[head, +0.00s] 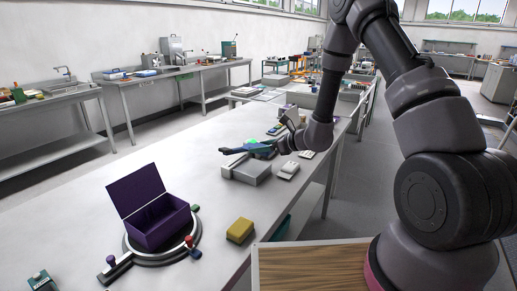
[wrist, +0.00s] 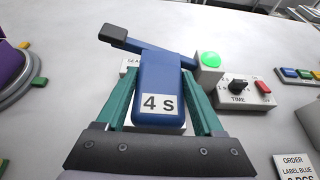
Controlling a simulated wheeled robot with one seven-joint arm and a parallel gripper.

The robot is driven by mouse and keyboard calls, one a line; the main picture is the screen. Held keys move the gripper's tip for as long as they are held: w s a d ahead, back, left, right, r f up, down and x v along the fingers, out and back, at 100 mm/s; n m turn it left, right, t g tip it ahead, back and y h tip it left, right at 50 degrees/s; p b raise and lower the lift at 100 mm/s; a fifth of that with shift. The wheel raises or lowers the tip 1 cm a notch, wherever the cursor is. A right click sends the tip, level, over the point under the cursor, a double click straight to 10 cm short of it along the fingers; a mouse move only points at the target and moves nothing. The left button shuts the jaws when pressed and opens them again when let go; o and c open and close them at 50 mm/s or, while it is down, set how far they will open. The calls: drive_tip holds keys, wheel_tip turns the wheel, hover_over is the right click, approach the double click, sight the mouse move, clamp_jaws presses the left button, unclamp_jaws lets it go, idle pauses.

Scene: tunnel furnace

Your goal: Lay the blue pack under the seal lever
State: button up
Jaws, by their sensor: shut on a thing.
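In the wrist view the blue pack (wrist: 158,80), with a white "4 S" label, is between the teal fingers of my gripper (wrist: 160,85). My gripper is shut on it. Just beyond the pack is the blue seal lever (wrist: 155,48), raised at a slant with a black handle at upper left. The pack hides part of the lever and most of the sealer below. In the head view my gripper (head: 275,146) is over the grey sealer (head: 246,172), and the lever (head: 235,150) points left. I cannot tell whether the pack touches the sealer.
A green lamp (wrist: 208,60) and a TIME dial box (wrist: 238,92) stand right of the lever. An order label (wrist: 294,165) lies at lower right. On the bench (head: 215,140) are an open purple box (head: 155,218) on a round stand and a yellow block (head: 240,230).

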sight(249, 144)
drive_tip(key=shift+s+a+f, duration=0.1)
drive_tip(key=shift+a+f, duration=0.15)
drive_tip(key=shift+a, duration=0.25)
drive_tip(key=shift+d+f, duration=0.1)
drive_tip(key=shift+f, duration=3.1)
drive_tip(key=shift+w+a, duration=0.65)
drive_tip(key=shift+a, duration=0.3)
drive_tip(key=shift+w+a, duration=0.65)
drive_tip(key=shift+a, duration=0.25)
drive_tip(key=o, duration=1.4)
drive_tip(key=shift+r, duration=0.1)
drive_tip(key=shift+r, duration=3.4)
